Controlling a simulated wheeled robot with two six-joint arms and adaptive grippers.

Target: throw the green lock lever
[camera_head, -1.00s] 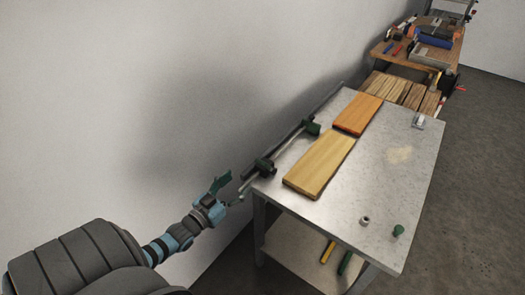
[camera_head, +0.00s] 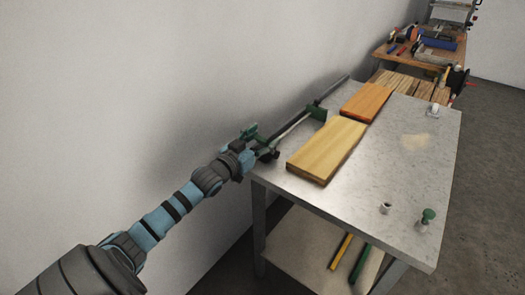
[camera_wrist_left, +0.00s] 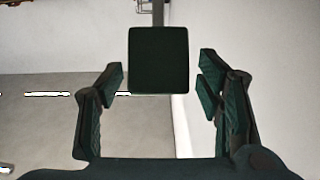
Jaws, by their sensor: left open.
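A long metal bar clamp (camera_head: 291,127) lies along the left edge of the metal table, with a dark green block (camera_head: 317,113) partway along it. My left gripper (camera_head: 262,146) is at the near end of the bar, by the table's near left corner. In the left wrist view its two dark green fingers (camera_wrist_left: 158,88) are open, with a dark green block (camera_wrist_left: 158,60) on a grey bar showing in the gap ahead. Contact is not visible. I cannot tell for certain which green part is the lock lever. My right gripper is not in view.
A yellow board (camera_head: 326,150) and an orange board (camera_head: 365,103) lie beside the bar. A green knob (camera_head: 428,215) and a small grey cylinder (camera_head: 386,208) stand at the near right of the table. The wall (camera_head: 150,90) is close on the left.

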